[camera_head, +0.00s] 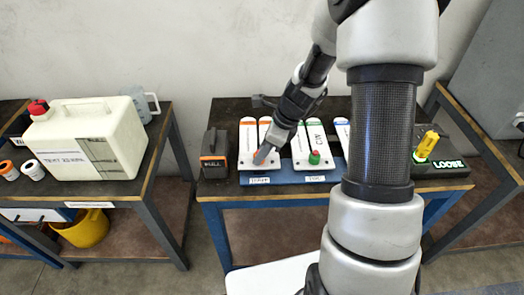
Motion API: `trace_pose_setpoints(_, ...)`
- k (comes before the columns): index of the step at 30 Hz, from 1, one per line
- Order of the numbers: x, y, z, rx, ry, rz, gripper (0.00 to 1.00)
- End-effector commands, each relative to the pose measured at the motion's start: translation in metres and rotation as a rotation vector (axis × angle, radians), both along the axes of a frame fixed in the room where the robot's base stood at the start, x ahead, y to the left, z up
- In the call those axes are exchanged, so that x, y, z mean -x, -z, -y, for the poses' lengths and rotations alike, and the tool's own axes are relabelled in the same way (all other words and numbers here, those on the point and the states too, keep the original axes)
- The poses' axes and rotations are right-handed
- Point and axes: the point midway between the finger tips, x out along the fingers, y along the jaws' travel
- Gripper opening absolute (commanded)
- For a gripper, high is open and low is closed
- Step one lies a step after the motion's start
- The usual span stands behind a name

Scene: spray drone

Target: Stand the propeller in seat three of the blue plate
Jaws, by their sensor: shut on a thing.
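The blue plate (287,176) lies along the front of the middle bench, with small white labels on its front edge. A white two-bladed piece with orange bands (248,143), which looks like a folded propeller, stands at its left. My gripper (262,156) is at the lower front of this piece and is shut on it; the fingers hide the exact grip. A similar piece with green bands (300,150) and a red-and-green knob stands to its right. A blue-banded white piece (342,128) shows further right, mostly hidden by my arm. Which seat is number three cannot be read.
A dark box (214,155) stands left of the plate. A black tray marked LOOSE (445,166) holds a yellow tool (427,144) at the right. A white tank (85,140) stands on the left bench. My arm covers the plate's right part.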

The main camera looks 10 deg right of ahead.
Motion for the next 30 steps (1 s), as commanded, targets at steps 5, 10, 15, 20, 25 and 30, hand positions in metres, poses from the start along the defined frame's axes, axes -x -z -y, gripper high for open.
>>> trace_pose_setpoints(5, 0.000, 0.005, 0.000, 0.000, 0.000, 0.001, 0.00)
trace_pose_setpoints(10, 0.000, 0.010, 0.000, 0.000, 0.000, 0.001, 0.00)
trace_pose_setpoints(15, 0.000, 0.008, 0.000, 0.001, -0.001, 0.001, 0.48)
trace_pose_setpoints(20, 0.000, 0.008, 0.000, 0.000, 0.000, 0.001, 0.48)
trace_pose_setpoints(25, 0.001, 0.005, 0.001, 0.000, 0.000, 0.001, 0.48)
trace_pose_setpoints(30, 0.004, -0.018, 0.009, 0.002, 0.001, 0.004, 0.48)
